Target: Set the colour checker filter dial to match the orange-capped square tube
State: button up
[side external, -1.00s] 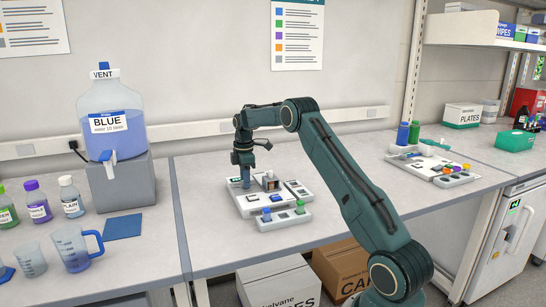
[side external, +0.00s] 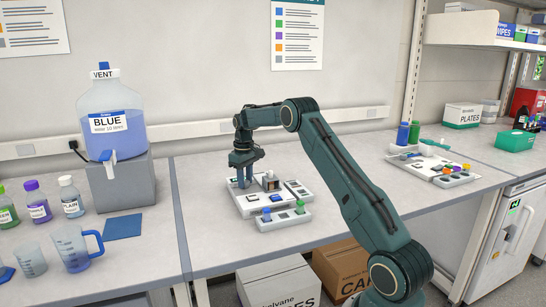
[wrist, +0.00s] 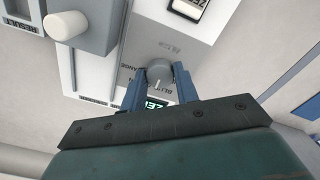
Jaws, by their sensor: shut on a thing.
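The colour checker (side external: 242,206) is a white unit on the middle bench. Its filter dial (wrist: 159,72) is a grey round knob with a white pointer mark, seen in the wrist view. My gripper (wrist: 158,84) is shut on the dial, with one blue finger on each side. In the side view my gripper (side external: 243,182) points straight down at the unit's left part.
A pale cylindrical part (wrist: 65,26) stands near the dial. The blue jug (side external: 78,249) and reagent bottles are on the left bench. Bare bench lies around the unit.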

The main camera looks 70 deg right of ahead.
jog(key=m, duration=1.3)
jog(key=shift+m, duration=0.4)
jog(key=o, duration=1)
notch_tip(320, 180, up, 14)
jog(key=shift+f, duration=0.1)
dwell(0.4)
jog(key=shift+a, duration=0.1)
